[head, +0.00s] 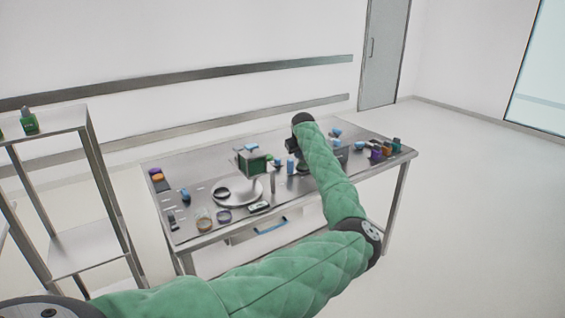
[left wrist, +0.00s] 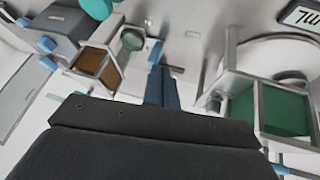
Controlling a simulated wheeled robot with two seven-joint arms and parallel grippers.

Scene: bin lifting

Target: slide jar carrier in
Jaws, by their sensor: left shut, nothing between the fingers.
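A metal-framed carrier with dark green sides (head: 252,162) stands on the table left of my left gripper (head: 292,150). In the left wrist view a framed holder with green panels (left wrist: 268,108) is at the right. A smaller open-framed holder with brown compartments (left wrist: 97,66) is at the upper left. I cannot tell for sure which is the jar carrier. My left gripper (left wrist: 162,84) is shut and empty, its fingers between the two holders and apart from both. In the head view its fingertips are small and partly hidden by my arm. My right gripper is not in view.
The steel table (head: 188,212) also holds a round plate (head: 238,190), a scale with a display (left wrist: 300,14) and small coloured items at both ends. A grey box with blue parts (left wrist: 62,26) is left in the wrist view. A shelf rack (head: 78,250) stands left.

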